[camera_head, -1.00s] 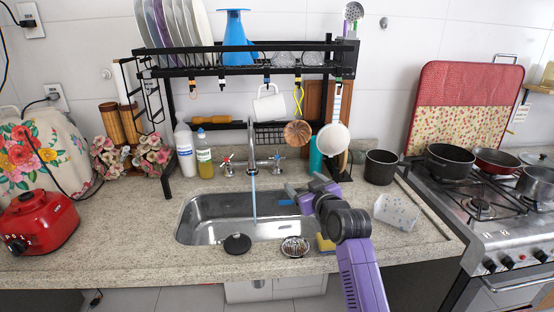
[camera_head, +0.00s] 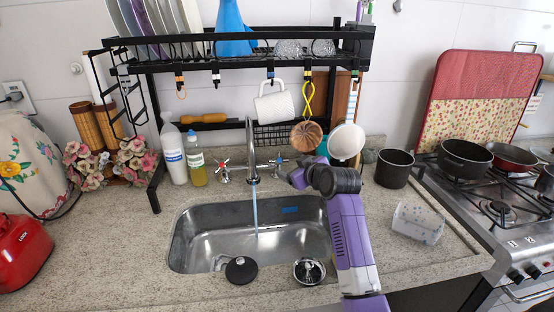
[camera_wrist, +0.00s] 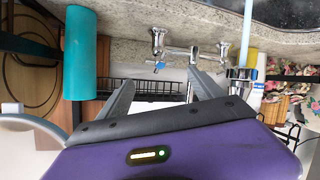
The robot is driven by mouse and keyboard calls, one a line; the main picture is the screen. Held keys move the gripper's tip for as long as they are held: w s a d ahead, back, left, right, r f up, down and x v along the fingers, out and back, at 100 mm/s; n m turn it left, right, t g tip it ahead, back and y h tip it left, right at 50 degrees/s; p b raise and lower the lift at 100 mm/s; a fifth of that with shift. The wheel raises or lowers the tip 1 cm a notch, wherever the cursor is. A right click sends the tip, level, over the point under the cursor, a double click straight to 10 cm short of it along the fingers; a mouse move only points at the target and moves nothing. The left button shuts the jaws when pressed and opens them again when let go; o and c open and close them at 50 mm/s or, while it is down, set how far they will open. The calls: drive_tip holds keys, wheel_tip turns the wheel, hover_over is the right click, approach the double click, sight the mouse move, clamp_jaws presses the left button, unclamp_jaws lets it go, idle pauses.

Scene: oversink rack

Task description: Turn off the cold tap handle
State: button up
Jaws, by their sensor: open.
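The cold tap handle (camera_head: 277,163), marked blue, is on the right side of the faucet (camera_head: 250,150) behind the sink. Water runs from the spout into the basin. The red-marked handle (camera_head: 224,171) is on the left. My gripper (camera_head: 297,177) is just right of and in front of the cold handle, with its fingers partly hidden by my wrist. In the wrist view, which looks upside down, my open gripper (camera_wrist: 162,88) has the blue handle (camera_wrist: 159,66) ahead of and between its two fingers. I see no clear contact with it.
A dish rack (camera_head: 200,62) stands over the sink (camera_head: 185,250), with a white mug (camera_head: 273,106) and utensils hanging from it. A teal cylinder (camera_wrist: 88,50) is beside the fingers in the wrist view. Bottles (camera_head: 174,155) are left of the faucet; a black pot (camera_head: 394,167) is right.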

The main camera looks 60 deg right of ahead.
sight(280, 162)
drive_tip(key=x, duration=1.1)
drive_tip(key=shift+w+d+f, duration=0.1)
drive_tip(key=shift+w+d, duration=0.1)
drive_tip(key=shift+w, duration=0.05)
drive_tip(key=shift+c, duration=0.5)
drive_tip(key=c, duration=1.6)
drive_tip(key=shift+o, duration=0.2)
